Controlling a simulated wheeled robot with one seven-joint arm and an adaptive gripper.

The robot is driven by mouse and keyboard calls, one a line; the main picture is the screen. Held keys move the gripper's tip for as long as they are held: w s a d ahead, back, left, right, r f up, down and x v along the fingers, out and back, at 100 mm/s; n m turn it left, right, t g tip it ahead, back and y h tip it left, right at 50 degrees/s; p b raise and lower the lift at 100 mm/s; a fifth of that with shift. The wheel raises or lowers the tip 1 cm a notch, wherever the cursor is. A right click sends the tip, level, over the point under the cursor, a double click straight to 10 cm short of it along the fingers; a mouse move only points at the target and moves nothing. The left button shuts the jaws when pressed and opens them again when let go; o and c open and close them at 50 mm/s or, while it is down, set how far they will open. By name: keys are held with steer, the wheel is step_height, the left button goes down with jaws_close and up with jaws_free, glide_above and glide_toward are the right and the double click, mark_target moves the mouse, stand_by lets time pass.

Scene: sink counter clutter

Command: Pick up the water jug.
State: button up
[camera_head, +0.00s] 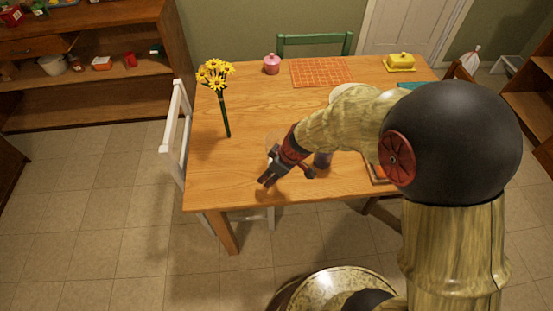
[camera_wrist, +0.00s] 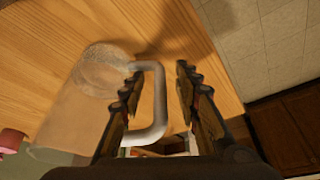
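The water jug (camera_wrist: 95,75) is clear, see-through glass and stands on the wooden table. In the wrist view its round rim is at left and its pale handle (camera_wrist: 157,105) bends toward the right. My gripper (camera_wrist: 157,82) is open, with the handle between its two fingers. The left finger lies close to the handle and overlaps it in the picture; I cannot tell whether they touch. A gap shows between the handle and the right finger. In the head view my gripper (camera_head: 287,176) is low over the table's front part, and the jug shows only as a faint outline behind it.
The table (camera_head: 235,170) also holds yellow flowers (camera_head: 215,76), a pink pot (camera_head: 271,64), an orange placemat (camera_head: 320,71) and a yellow butter dish (camera_head: 400,62). A white chair (camera_head: 178,130) stands at left. The table surface left of my gripper is mostly clear.

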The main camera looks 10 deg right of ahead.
steer(key=shift+c, duration=1.2)
jaws_close()
